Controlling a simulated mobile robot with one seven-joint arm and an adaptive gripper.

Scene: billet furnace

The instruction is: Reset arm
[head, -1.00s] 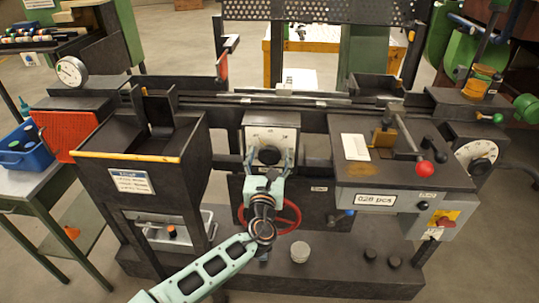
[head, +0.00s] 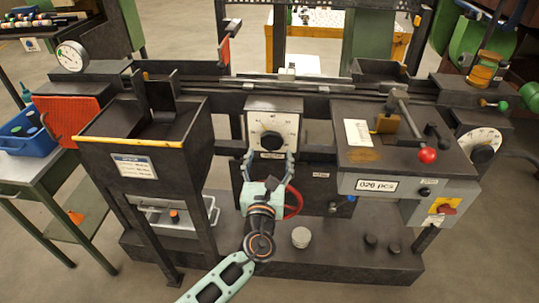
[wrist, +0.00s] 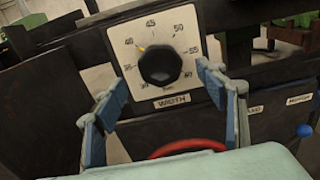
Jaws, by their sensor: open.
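My arm reaches up from the bottom of the head view, pale green with dark joints. My gripper (head: 266,158) is open and empty, its two fingers spread just below a white dial plate (head: 287,122) with a black knob (head: 271,141). In the wrist view my gripper (wrist: 160,105) shows its blue-grey fingers apart on either side, with the knob (wrist: 160,65) beyond and between them, not touched as far as I can see. The plate reads WIDTH, with numbers around the knob.
A red handwheel (head: 293,202) sits close behind my gripper. A dark hopper (head: 190,130) with a yellow edge stands left. A grey control box (head: 385,197) with a red-balled lever (head: 427,156) stands right. A pale round stack (head: 301,237) rests on the base.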

